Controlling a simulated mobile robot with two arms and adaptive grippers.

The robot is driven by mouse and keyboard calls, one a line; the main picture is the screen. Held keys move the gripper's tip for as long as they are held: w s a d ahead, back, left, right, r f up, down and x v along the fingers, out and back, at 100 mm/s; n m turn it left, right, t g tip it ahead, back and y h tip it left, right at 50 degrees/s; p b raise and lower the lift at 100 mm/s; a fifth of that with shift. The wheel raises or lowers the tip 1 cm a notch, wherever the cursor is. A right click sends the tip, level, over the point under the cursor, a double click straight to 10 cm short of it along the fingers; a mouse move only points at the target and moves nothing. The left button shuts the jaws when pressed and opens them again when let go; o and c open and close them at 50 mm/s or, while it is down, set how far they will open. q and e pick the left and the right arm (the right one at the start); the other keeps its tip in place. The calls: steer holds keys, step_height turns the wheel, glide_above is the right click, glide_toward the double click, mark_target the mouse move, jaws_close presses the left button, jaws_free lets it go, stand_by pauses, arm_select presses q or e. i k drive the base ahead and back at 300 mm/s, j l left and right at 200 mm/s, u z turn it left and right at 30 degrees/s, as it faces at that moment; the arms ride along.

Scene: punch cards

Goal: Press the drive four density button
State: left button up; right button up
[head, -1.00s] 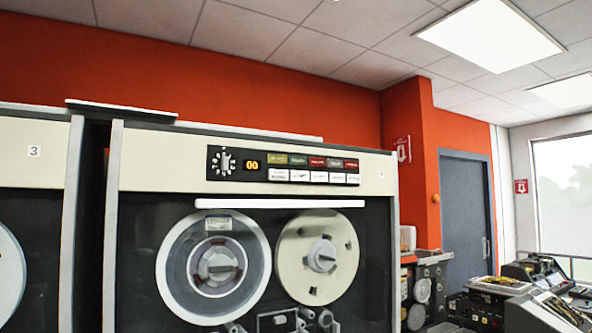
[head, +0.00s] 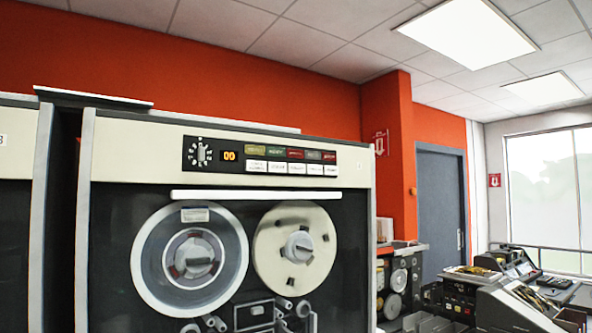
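A tape drive cabinet (head: 130,152) stands in front of me, with a cream top and a dark front. Its black control panel (head: 259,156) holds a round dial (head: 200,153), an orange display reading 00 (head: 229,156) and two rows of buttons. The upper row (head: 295,154) has coloured buttons and the lower row (head: 290,168) has white ones. Their labels are too small to read, so I cannot tell which is the density button. Two tape reels (head: 191,259) sit below the panel. Neither of my grippers shows.
Another cabinet (head: 18,145) stands at the left edge, beyond a dark gap. A white horizontal bar (head: 270,195) runs below the panel. At the right are other machines (head: 500,295), a grey door (head: 439,210) and a window (head: 550,190).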

mark_target(295, 168)
steer(key=i+j+z, duration=0.2)
steer(key=j, duration=0.95)
steer(key=j+z, duration=0.2)
steer(key=j, duration=0.9)
